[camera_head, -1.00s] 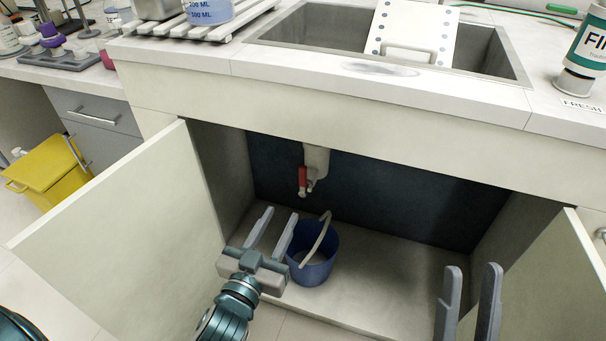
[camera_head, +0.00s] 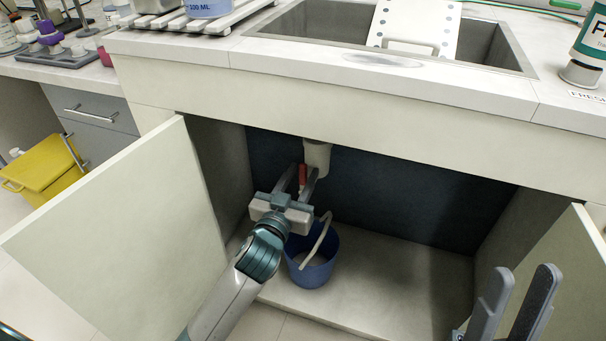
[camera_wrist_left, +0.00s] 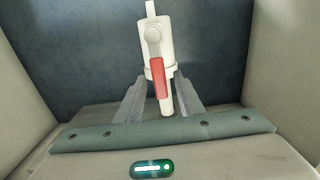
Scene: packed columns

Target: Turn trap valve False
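The trap valve is a pale drain pipe (camera_head: 317,154) with a red lever handle (camera_head: 303,174), hanging under the sink inside the open cabinet. In the left wrist view the red handle (camera_wrist_left: 159,78) points down along the white pipe (camera_wrist_left: 153,48). My left gripper (camera_head: 297,176) reaches into the cabinet with its fingers open. In the left wrist view its fingers (camera_wrist_left: 157,98) lie on either side of the handle, with gaps showing. Whether the handle is fully between the tips in depth is unclear. My right gripper (camera_head: 518,290) is open and empty at the lower right.
A blue bucket (camera_head: 313,270) with a pale hose (camera_head: 317,240) stands on the cabinet floor below my left gripper. Open cabinet doors stand at left (camera_head: 118,235) and right (camera_head: 570,280). The cabinet floor right of the bucket is clear.

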